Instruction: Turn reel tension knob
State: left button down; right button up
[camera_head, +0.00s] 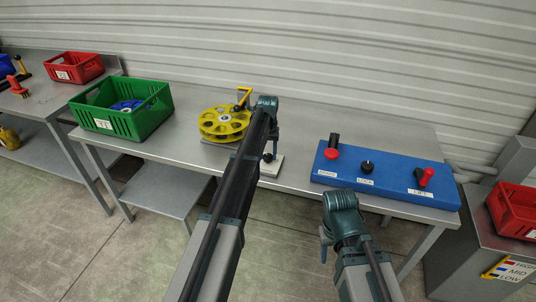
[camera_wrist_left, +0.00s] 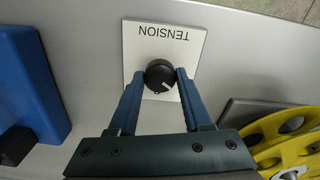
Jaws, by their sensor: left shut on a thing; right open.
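The reel tension knob (camera_wrist_left: 160,76) is a round black knob with a white pointer mark. It sits on a white plate labelled TENSION (camera_wrist_left: 134,45), which reads upside down in the left wrist view. In the head view the plate (camera_head: 272,169) lies near the table's front edge, partly hidden by my left arm. My left gripper (camera_wrist_left: 159,72) reaches down over the plate, with one finger on each side of the knob, shut on it. The yellow reel (camera_head: 224,123) stands just left of the plate. My right gripper (camera_head: 324,250) is open and empty, in front of the table.
A blue panel (camera_head: 385,190) with red and black controls lies to the right on the metal table (camera_head: 300,130). A green crate (camera_head: 150,120) stands left of the reel. A red bin (camera_head: 88,60) sits on the far-left table, another (camera_head: 510,207) at the right.

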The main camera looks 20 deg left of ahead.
aim_at(268, 155)
pick_arm(q)
jog(key=n, duration=1.4)
jog(key=shift+n, duration=0.3)
dwell(0.5)
jog(key=shift+c, duration=1.7)
grip_release()
notch_tip(268, 155, up, 14)
jog(key=p, duration=1.3)
jog(key=shift+p, duration=0.4)
